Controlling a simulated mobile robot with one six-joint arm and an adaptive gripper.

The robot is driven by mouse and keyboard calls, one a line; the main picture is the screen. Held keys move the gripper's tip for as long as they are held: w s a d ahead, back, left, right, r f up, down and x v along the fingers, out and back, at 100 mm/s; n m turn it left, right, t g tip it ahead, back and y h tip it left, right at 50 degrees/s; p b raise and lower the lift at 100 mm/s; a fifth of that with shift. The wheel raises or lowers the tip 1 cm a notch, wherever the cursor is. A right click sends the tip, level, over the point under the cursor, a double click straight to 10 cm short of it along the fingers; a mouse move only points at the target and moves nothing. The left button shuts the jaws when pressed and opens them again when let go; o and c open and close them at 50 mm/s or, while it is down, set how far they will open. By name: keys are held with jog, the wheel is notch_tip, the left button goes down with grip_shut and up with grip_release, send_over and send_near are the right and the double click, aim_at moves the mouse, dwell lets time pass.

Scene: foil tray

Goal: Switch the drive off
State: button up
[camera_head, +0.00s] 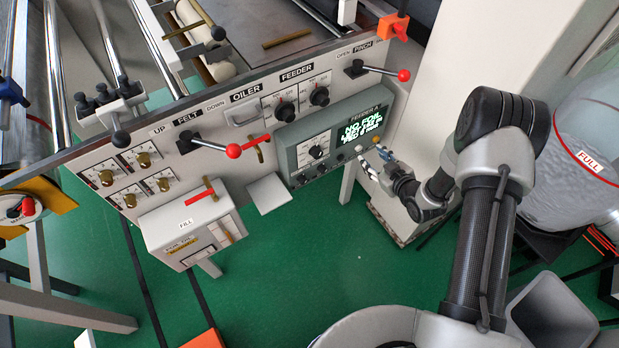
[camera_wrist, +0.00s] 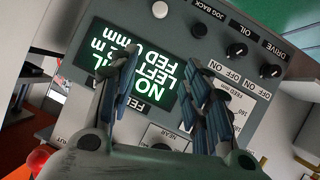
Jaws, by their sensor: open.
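The drive knob (camera_wrist: 270,70) is a small black knob by the DRIVE label on the grey feeder console, right of centre in the wrist view. A like knob, the oil knob (camera_wrist: 237,50), sits beside it under the OIL label. OFF and ON are printed near both; I cannot tell which way the drive knob points. My gripper (camera_head: 370,160) is in front of the console's right end in the head view. In the wrist view my gripper (camera_wrist: 163,75) is open and empty, its blue-grey fingers apart before the lit screen (camera_wrist: 108,65). The drive knob lies to the right of both fingers.
The feeder console (camera_head: 289,157) is mounted on the machine's pale front panel. A red-knobbed lever (camera_head: 233,151) and a grey fill box (camera_head: 185,225) stand to its left. Another red-knobbed lever (camera_head: 403,75) is above it. The green floor (camera_head: 310,250) below looks clear.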

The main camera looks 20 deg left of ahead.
jog(key=s+a+f+y, duration=0.3)
jog(key=s+a+f, duration=0.1)
jog(key=s+f, duration=0.3)
jog(key=m+t+y, duration=0.1)
jog(key=t+y, duration=0.1)
jog(key=y, duration=0.1)
send_near(305, 183)
jog(key=b+x, duration=0.4)
jog(key=x, duration=0.4)
jog(key=shift+w+a, duration=0.2)
jog(key=shift+a, duration=0.05)
grip_shut()
